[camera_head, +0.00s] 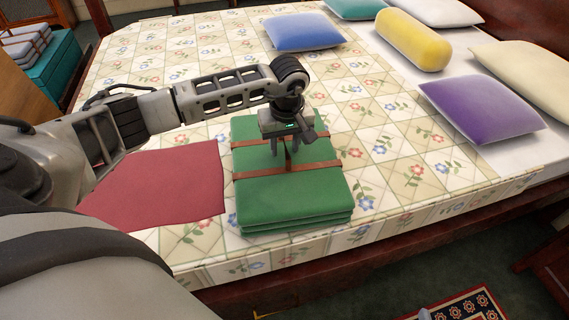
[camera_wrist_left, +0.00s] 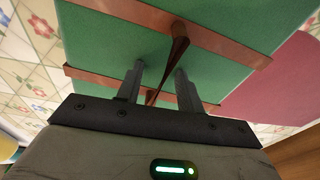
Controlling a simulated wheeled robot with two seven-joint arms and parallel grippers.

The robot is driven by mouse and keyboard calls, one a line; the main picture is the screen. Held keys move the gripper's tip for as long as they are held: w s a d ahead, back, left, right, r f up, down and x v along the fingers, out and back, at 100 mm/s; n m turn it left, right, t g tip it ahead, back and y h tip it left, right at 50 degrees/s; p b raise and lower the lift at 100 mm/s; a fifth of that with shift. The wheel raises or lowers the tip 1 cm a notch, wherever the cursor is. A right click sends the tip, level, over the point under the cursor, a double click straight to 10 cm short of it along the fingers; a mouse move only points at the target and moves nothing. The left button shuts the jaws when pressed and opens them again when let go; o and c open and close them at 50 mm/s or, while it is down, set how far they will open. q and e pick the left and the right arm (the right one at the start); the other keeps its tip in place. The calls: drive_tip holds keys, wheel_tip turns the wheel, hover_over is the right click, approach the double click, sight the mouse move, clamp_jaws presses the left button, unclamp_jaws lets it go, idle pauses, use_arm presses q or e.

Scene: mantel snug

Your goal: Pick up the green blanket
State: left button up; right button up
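The green blanket (camera_head: 290,198) lies folded in a stack on the bed, bound by two brown straps with a brown carrying strap joining them. It also fills much of the left wrist view (camera_wrist_left: 120,40). My left gripper (camera_head: 285,150) points down over the middle of the blanket. In the left wrist view its two fingers (camera_wrist_left: 160,78) stand apart, with the brown carrying strap (camera_wrist_left: 178,50) passing between them and gaps beside it. I cannot tell whether the fingertips touch the blanket. My right gripper is in neither view.
A red cloth (camera_head: 165,185) lies flat left of the blanket. Blue (camera_head: 303,32) and purple (camera_head: 482,108) pillows and a yellow bolster (camera_head: 412,40) lie toward the back and right. The flowered quilt (camera_head: 385,140) is bare right of the blanket. The bed's front edge is close.

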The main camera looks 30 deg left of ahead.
use_arm(q)
clamp_jaws()
idle(1.4)
drive_tip(key=shift+r, duration=0.1)
